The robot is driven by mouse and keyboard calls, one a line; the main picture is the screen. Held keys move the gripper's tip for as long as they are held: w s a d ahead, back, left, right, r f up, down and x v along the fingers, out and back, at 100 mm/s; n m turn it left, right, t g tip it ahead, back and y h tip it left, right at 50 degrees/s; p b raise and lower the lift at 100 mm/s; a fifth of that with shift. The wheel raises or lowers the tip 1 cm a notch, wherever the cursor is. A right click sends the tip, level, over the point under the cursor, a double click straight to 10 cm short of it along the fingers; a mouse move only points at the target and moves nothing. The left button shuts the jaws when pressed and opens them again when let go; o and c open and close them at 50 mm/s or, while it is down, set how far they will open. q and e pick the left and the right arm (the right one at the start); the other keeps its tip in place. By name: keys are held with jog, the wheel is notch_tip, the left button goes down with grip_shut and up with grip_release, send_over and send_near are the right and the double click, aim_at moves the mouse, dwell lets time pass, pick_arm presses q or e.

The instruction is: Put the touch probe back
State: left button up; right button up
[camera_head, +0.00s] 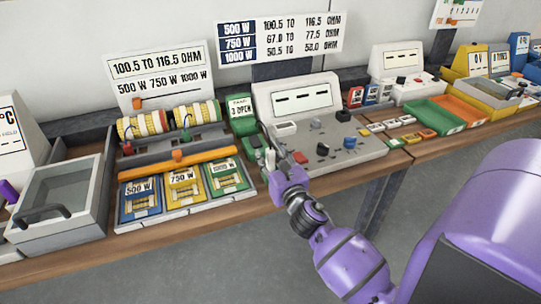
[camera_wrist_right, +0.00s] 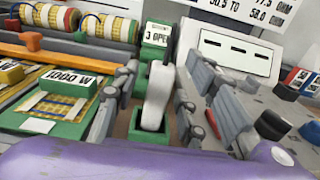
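The white touch probe (camera_wrist_right: 157,98) stands upright, tilted slightly, with its lower end in a green holder (camera_wrist_right: 150,134). In the head view the white probe (camera_head: 270,158) shows small, beside the grey tester console. My right gripper (camera_wrist_right: 160,100) has one finger on each side of the probe, with visible gaps between fingers and probe. In the head view the right gripper (camera_head: 284,165) is low at the console's left front corner and partly hides the holder. My left gripper is in neither view.
The grey tester console (camera_head: 372,153) with knobs and buttons stands right of the probe. The labelled trays, including the green 1000 W tray (camera_head: 226,178), lie to the left. A green sign reading "3 OPEN" (camera_head: 240,106) stands behind. An orange bar (camera_head: 180,160) lies behind the trays.

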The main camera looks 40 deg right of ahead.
jog(key=v, duration=1.2)
pick_arm(q)
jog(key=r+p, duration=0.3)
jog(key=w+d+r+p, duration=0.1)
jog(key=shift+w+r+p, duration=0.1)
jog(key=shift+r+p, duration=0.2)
jog(key=shift+p, duration=0.1)
pick_arm(e)
jog(key=s+a+f+m+g+y, duration=0.2)
jog(key=s+a+f+m+g, duration=0.2)
jog(key=s+a+f+m, duration=0.3)
jog(key=s+a+f+m+g+y, duration=0.2)
jog(key=s+a+f+m+g, duration=0.2)
jog(key=s+f+m, duration=1.2)
jog(key=s+a+m, duration=0.3)
jog(key=m, duration=0.6)
jog(key=shift+s+a+f+m+g+y, duration=0.3)
jog(key=shift+a+f+m+g+y, duration=0.1)
